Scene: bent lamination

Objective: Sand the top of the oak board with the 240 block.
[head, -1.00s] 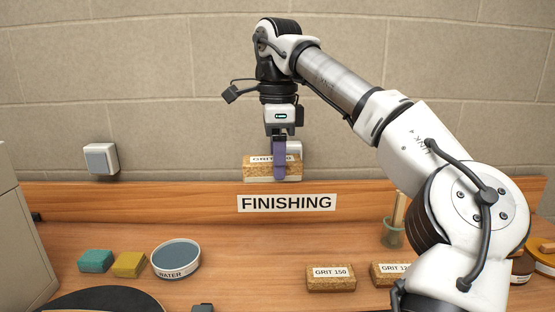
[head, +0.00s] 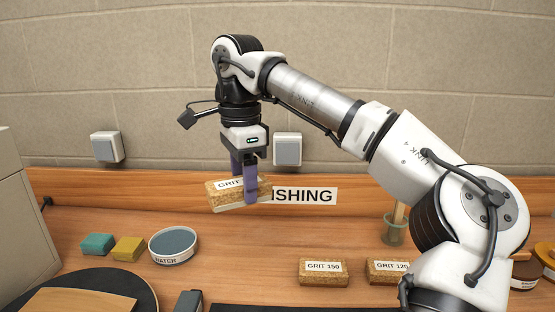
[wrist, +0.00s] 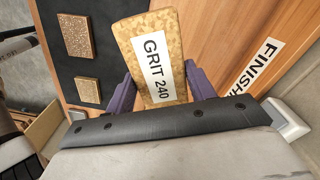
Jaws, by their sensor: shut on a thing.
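The 240 block (head: 224,198) is a cork-coloured block with a white label; the wrist view shows it (wrist: 155,58) reading GRIT 240. My gripper (head: 247,188), with purple fingers, is shut on it and holds it in the air in front of the backboard, slightly tilted in the head view. In the wrist view a finger lies on each side of the block. A flat pale wooden board (head: 80,301), probably the oak board, lies on a dark round disc (head: 138,284) at the lower left, cut off by the frame edge. The block is above and right of it in the picture.
GRIT 150 (head: 323,272) and GRIT 120 (head: 387,272) blocks stand on the bench at centre right. A water bowl (head: 173,246), a teal block (head: 97,244) and a yellow block (head: 128,249) are at left. A grey cabinet (head: 22,220) borders the left.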

